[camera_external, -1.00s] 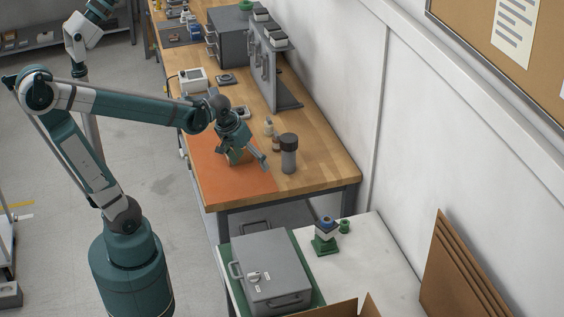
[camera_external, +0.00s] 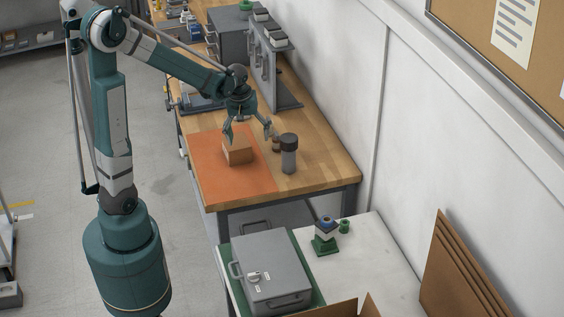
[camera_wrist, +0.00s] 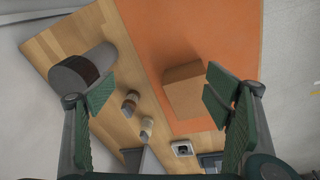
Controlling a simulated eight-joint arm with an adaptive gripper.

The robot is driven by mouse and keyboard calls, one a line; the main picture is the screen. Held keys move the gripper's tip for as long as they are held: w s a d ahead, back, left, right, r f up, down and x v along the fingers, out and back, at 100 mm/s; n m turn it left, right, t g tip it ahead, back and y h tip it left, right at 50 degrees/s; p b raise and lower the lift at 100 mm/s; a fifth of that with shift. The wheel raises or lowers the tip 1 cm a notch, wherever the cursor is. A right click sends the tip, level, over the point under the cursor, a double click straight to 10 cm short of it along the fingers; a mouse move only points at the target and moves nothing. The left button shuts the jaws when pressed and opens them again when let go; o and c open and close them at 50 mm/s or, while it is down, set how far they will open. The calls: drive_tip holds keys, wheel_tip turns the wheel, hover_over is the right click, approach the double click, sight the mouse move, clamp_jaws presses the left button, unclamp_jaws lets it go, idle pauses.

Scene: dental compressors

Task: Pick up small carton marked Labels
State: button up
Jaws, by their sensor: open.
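A small brown carton (camera_external: 238,150) sits on the orange mat (camera_external: 209,168) on the wooden workbench. Its marking cannot be read. My gripper (camera_external: 249,137) is open and empty, its fingers spread just above the carton and toward its far right side. In the wrist view, the carton (camera_wrist: 184,91) lies beyond the fingers, nearer the right finger of my gripper (camera_wrist: 160,98).
A dark-capped grey cylinder (camera_external: 289,156) stands on the bench right of the carton. Small bottles (camera_wrist: 130,103) stand near it, between the fingers in the wrist view. A grey upright panel (camera_external: 266,75) stands behind. The front of the mat is clear.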

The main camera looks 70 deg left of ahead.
sight(236, 141)
drive_tip(key=a+f+n+p, duration=0.1)
drive_tip(key=a, duration=0.2)
drive_tip(key=s+a+f+n+g+p, duration=0.1)
drive_tip(key=a+p, duration=0.1)
drive_tip(key=a, duration=0.2)
drive_tip(key=a+f+n+p, duration=0.1)
drive_tip(key=a+n+p, duration=0.1)
drive_tip(key=a, duration=0.2)
drive_tip(key=shift+s+f+h, duration=0.3)
drive_tip(key=shift+s+f, duration=0.05)
drive_tip(key=shift+s, duration=0.05)
drive_tip(key=shift+s+a+f+n+g, duration=0.2)
drive_tip(key=shift+a+f+n+g, duration=0.1)
drive_tip(key=shift+a, duration=0.05)
drive_tip(key=shift+f, duration=1.3)
drive_tip(key=shift+f, duration=0.15)
drive_tip(key=shift+s+f, duration=0.1)
drive_tip(key=shift+f, duration=2.35)
drive_tip(key=c, duration=1.1)
